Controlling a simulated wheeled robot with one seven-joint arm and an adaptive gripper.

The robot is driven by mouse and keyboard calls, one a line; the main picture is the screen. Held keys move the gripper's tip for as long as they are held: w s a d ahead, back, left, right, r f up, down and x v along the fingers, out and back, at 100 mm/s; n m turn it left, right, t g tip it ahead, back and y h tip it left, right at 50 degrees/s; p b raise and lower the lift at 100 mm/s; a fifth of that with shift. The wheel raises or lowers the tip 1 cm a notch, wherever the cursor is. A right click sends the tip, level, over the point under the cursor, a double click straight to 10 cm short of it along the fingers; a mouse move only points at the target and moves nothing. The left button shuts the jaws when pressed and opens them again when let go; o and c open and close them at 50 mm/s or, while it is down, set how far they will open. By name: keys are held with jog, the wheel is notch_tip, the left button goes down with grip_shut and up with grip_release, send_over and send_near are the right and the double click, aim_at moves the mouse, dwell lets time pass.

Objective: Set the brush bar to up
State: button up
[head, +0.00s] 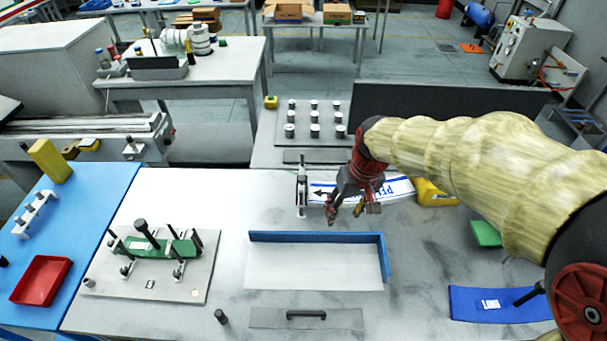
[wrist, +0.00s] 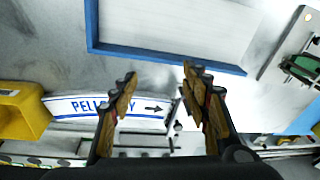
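A white label strip (head: 352,190) with blue print and an arrow lies on the grey table, partly hidden by my gripper in the head view. It also shows in the wrist view (wrist: 105,107). A slim upright metal fitting (head: 301,190) stands at the strip's arrow end; it seems to be the brush bar, but I cannot tell its position clearly. My gripper (head: 345,211) is above the table near the strip, right of the fitting. In the wrist view its fingers (wrist: 158,76) are apart with nothing between them. The fitting is partly hidden behind a finger there.
A blue-edged white tray (head: 318,268) lies in front of the gripper. A yellow block (head: 434,193) sits right of the strip. A grey plate with a green fixture (head: 160,247) stands at left. A handled plate (head: 306,317) lies at the front.

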jog(key=w+a+f+n, duration=0.1)
jog(key=w+a+f, duration=0.1)
jog(key=w, duration=0.2)
jog(key=w+a+f+n, duration=0.1)
jog(key=w+a+f, duration=0.1)
jog(key=w, duration=0.2)
jog(key=w+a+f+n+y, duration=0.1)
jog(key=w+a+f, duration=0.1)
jog(key=w, duration=0.2)
jog(key=shift+w+a+f, duration=0.1)
jog(key=shift+w+a, duration=0.2)
jog(key=shift+w, duration=0.1)
jog(key=shift+c, duration=0.4)
jog(key=n+t, duration=0.2)
jog(key=n, duration=0.1)
send_near(302, 178)
jog(key=f, duration=0.1)
jog(key=shift+y, duration=0.4)
jog(key=x, duration=0.7)
jog(key=shift+w+d+f, duration=0.1)
jog(key=shift+d+f, duration=0.05)
jog(key=c, duration=0.3)
grip_shut()
